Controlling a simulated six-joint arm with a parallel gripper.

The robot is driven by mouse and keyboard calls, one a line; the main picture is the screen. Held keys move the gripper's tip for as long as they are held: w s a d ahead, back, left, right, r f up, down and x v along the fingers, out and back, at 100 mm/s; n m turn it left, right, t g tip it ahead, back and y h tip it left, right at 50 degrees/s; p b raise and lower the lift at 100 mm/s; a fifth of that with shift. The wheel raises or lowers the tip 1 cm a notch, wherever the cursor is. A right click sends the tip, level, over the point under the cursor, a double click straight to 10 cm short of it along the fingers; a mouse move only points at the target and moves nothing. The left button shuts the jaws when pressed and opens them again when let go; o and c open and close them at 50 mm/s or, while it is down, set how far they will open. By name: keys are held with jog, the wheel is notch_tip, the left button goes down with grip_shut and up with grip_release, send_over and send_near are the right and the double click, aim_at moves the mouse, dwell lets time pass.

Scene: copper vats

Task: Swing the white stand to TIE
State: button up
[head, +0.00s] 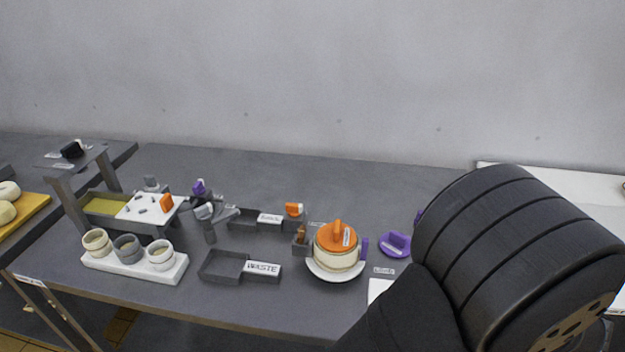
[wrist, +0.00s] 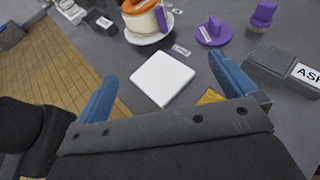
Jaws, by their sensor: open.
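A round white stand (head: 335,274) sits under a cream pot (head: 336,259) with an orange lid (head: 335,238) and a purple handle at its right. In the wrist view the white stand (wrist: 150,38) shows at the top, with the pot on it. A small label (head: 384,270) lies right of the stand; it is too small to read, and I cannot make out TIE. My gripper (wrist: 163,67) is open and empty, its blue fingers wide apart. It is apart from the stand, on the near side. It does not show in the head view.
A white square (wrist: 162,78) lies between my fingers and the stand. A purple knobbed piece (head: 395,245) stands to the right. A WASTE tray (head: 240,268), a white block with three cups (head: 135,263) and a trough (head: 103,204) are left. Bare table lies in front of the tray.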

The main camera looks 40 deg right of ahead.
jog(key=c, duration=1.2)
jog(key=shift+w, duration=0.15)
jog(key=shift+c, duration=0.9)
jog(key=w+d+r+n+g+y, duration=0.15)
jog(key=w+r+n+g, duration=0.3)
jog(key=w, duration=0.45)
jog(key=w+d+r+n+g, duration=0.25)
jog(key=w+r+g, duration=0.35)
jog(key=w, duration=0.3)
jog(key=shift+n, duration=0.4)
jog(key=x, duration=1.1)
jog(key=a+x, duration=0.1)
jog(key=x, duration=0.5)
jog(key=shift+s+a+f, duration=0.1)
jog(key=shift+s, duration=0.15)
grip_shut()
